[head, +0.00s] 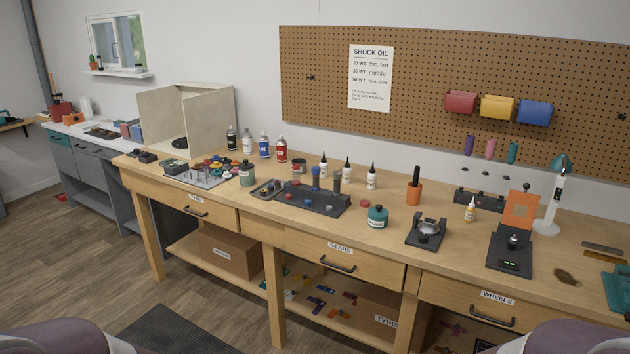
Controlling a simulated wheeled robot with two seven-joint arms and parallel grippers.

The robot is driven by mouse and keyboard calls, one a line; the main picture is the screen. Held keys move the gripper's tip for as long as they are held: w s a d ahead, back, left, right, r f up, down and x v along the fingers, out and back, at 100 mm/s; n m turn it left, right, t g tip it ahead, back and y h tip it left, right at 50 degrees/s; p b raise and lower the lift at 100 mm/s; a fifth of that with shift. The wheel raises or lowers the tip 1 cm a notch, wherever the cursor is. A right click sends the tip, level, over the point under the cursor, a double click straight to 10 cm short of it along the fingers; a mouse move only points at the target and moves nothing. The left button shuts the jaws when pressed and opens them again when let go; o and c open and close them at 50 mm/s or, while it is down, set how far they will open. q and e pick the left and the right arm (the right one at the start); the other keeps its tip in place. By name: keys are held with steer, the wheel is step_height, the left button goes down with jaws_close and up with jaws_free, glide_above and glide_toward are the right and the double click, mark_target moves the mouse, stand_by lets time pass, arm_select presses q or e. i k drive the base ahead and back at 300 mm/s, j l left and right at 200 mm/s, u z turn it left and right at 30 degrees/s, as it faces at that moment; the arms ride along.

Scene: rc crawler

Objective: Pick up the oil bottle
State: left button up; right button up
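Several small bottles could match the name. Three white bottles with black pointed caps stand upright near the back of the wooden workbench: a left one (323,168), a middle one (346,171) and a right one (371,180). Their labels are too small to read. A small yellowish bottle with a pale tip (470,212) stands further right on the bench. A sign headed "SHOCK OIL" (370,78) hangs on the pegboard behind. Neither of my grippers is in view; only parts of my own body show at the bottom corners.
A dark rack with tools (314,199) stands in front of the white bottles. A teal jar (377,217) and an orange holder (414,193) are to their right. Paint bottles (264,146) stand further left. Bare bench top (330,232) lies along the front edge.

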mark_target(346, 171)
steer(key=i+j+z, duration=0.25)
steer(key=i+j, duration=0.2)
steer(key=i+j+z, duration=0.15)
steer(key=j, duration=0.2)
steer(key=i+j+z, duration=0.1)
steer(key=i+j, duration=0.15)
steer(key=i+j+z, duration=0.15)
steer(key=j, duration=0.25)
steer(key=i+j+z, duration=0.1)
steer(key=j, duration=0.25)
steer(key=i+j+z, duration=0.15)
steer(key=j, duration=0.25)
steer(key=i+j+z, duration=0.1)
steer(key=j, duration=0.3)
steer(key=i+l, duration=0.05)
steer(key=i, duration=0.05)
